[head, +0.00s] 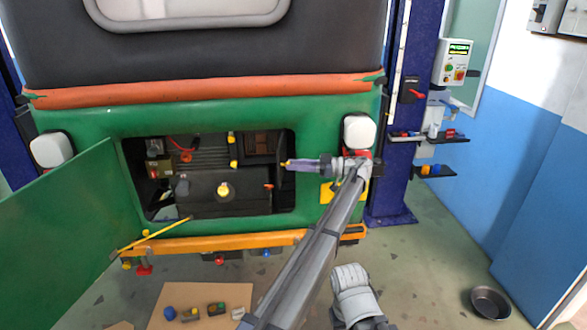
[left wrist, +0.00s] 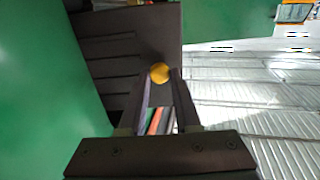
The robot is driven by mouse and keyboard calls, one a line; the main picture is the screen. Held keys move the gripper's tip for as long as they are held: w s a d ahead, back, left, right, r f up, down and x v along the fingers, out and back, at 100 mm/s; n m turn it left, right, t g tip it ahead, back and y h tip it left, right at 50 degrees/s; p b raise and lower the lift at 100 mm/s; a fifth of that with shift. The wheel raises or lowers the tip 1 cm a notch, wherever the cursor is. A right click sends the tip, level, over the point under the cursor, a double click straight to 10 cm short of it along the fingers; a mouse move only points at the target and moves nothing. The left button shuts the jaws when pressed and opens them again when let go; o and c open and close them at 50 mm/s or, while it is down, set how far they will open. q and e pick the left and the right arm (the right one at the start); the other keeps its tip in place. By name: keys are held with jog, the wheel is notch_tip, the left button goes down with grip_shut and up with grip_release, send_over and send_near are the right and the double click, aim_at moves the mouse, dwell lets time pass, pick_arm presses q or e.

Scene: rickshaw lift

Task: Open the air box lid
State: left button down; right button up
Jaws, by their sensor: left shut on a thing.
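My left gripper (head: 287,164) reaches in from the right side of the open rear bay, its fingers pointing left. It is shut on a small yellow knob (left wrist: 160,72), which sits between the fingertips in the left wrist view. A dark ribbed panel (left wrist: 118,38) lies behind the knob there; it may be the air box lid, but I cannot tell how far it stands open. In the head view the dark parts around the fingertips blend together. My right gripper is not in view.
The green rear door (head: 70,225) hangs open at left, with a yellow rod (head: 155,233) near it. The bay holds a dark part with a yellow cap (head: 223,190). An orange bumper (head: 220,242) runs below. A board (head: 200,300) with small parts and a round pan (head: 490,302) lie on the floor.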

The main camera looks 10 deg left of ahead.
pick_arm(q)
jog(key=c, duration=0.6)
grip_release()
jog(key=shift+c, duration=0.2)
